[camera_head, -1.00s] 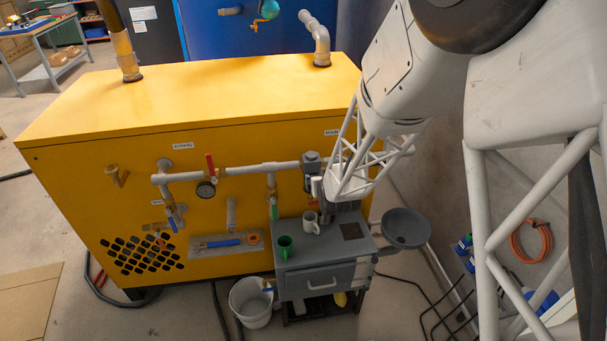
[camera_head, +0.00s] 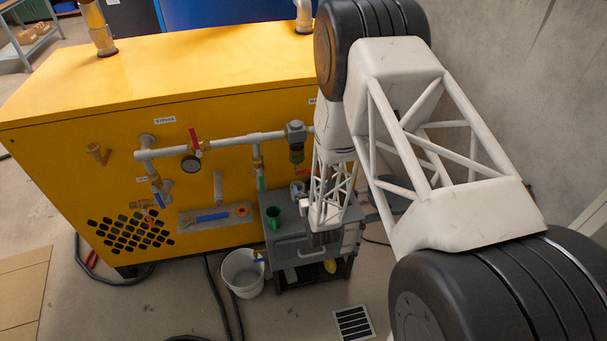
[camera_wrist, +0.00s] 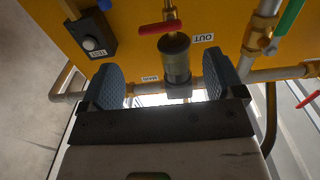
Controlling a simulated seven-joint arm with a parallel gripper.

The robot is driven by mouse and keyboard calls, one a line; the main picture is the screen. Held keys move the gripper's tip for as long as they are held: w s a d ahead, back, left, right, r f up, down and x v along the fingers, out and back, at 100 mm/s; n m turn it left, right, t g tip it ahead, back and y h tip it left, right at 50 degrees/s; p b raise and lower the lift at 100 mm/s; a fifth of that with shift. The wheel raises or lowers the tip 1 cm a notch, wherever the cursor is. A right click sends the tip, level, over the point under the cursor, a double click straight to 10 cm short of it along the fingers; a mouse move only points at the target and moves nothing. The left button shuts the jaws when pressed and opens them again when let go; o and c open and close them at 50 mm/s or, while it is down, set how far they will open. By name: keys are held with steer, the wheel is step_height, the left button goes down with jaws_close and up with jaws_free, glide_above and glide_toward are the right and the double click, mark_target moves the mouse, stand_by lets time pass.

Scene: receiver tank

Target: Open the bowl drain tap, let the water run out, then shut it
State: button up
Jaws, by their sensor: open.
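In the wrist view the filter bowl (camera_wrist: 175,62), a grey-green cylinder, shows ahead between my fingers as seen in the picture. A red lever (camera_wrist: 160,27), likely the bowl drain tap, shows at its far end, on a brass fitting. My gripper (camera_wrist: 165,82) is open and empty; its two blue-grey pads stand apart, and I cannot tell how far they are from the bowl. I cannot tell whether water is running.

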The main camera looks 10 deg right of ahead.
mark_target(303, 173)
steer(key=shift+w, duration=0.1)
steer(key=shift+w, duration=3.8)
steer(key=shift+c, duration=0.4)
steer(key=c, duration=0.8)
steer(key=shift+c, duration=0.2)
